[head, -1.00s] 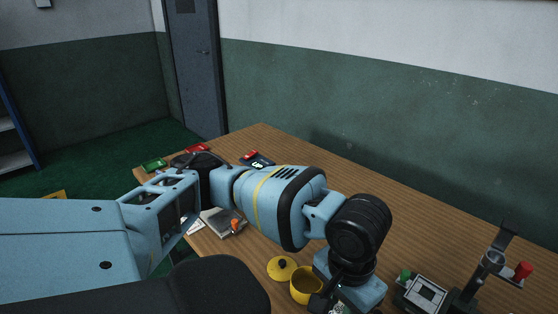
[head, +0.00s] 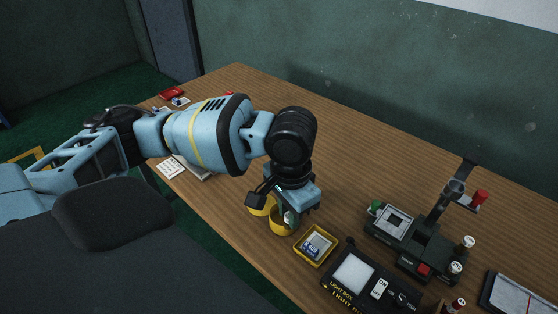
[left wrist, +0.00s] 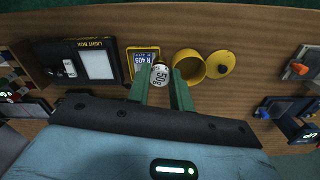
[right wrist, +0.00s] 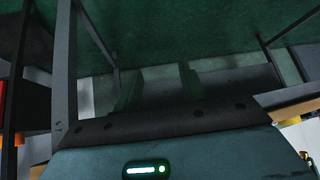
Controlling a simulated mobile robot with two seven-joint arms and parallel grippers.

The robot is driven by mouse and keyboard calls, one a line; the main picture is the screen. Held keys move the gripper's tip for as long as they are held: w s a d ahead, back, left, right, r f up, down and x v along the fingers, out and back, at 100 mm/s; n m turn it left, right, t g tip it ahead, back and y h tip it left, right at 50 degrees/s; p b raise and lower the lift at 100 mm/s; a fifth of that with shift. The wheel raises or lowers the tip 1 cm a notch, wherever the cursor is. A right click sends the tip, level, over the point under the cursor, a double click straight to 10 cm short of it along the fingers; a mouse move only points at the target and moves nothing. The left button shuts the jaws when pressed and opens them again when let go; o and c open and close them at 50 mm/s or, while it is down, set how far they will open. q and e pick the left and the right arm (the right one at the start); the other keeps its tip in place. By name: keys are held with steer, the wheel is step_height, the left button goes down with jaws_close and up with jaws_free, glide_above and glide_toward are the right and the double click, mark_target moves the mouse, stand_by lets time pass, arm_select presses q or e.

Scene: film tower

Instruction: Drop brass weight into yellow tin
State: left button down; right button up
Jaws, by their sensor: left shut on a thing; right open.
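My left gripper (left wrist: 160,90) is shut on the brass weight (left wrist: 161,76), which shows a pale label reading 50g in the left wrist view. The open yellow tin (left wrist: 188,66) is just right of the weight there, and its round yellow lid (left wrist: 221,64) lies beside it on the table. In the head view the yellow tin (head: 280,227) is partly hidden by my left gripper (head: 291,215), and the lid (head: 256,210) shows behind. I cannot tell the weight's height above the table. My right gripper (right wrist: 160,90) is open and empty, away from the table items.
A yellow tray (head: 316,246) holding a packet stands close to the tin. The light box (head: 365,280) and a dark film device (head: 410,240) are to the right. Small bottles (head: 464,246) stand near the device. The table (head: 370,160) is clear toward the wall.

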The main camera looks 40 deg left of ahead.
arm_select(q)
steer(key=w+a+r+m+p, duration=0.2)
steer(key=w+a+m+p, duration=0.4)
steer(key=m, duration=0.9)
steer(key=shift+w+a+r, duration=0.25)
steer(key=shift+w+a, duration=0.5)
steer(key=shift+w, duration=0.15)
arm_select(e)
steer(key=w+d+r+t, duration=0.1)
steer(key=w+r+t, duration=0.1)
steer(key=w+r, duration=0.4)
step_height(320, 180, up, 2)
steer(key=shift+w+r, duration=0.15)
steer(key=shift+w, duration=0.05)
arm_select(q)
steer(key=shift+f, duration=0.15)
step_height(320, 180, down, 6)
steer(key=shift+r+b, duration=0.1)
steer(key=shift+b, duration=0.8)
arm_select(e)
steer(key=shift+s+a+f+g, duration=0.2)
steer(key=shift+s+f+g, duration=0.1)
steer(key=shift+s+f, duration=0.7)
arm_select(q)
steer(key=shift+r, duration=0.1)
arm_select(e)
steer(key=shift+w+r, duration=0.1)
arm_select(q)
steer(key=c, duration=1.2)
jaws_free()
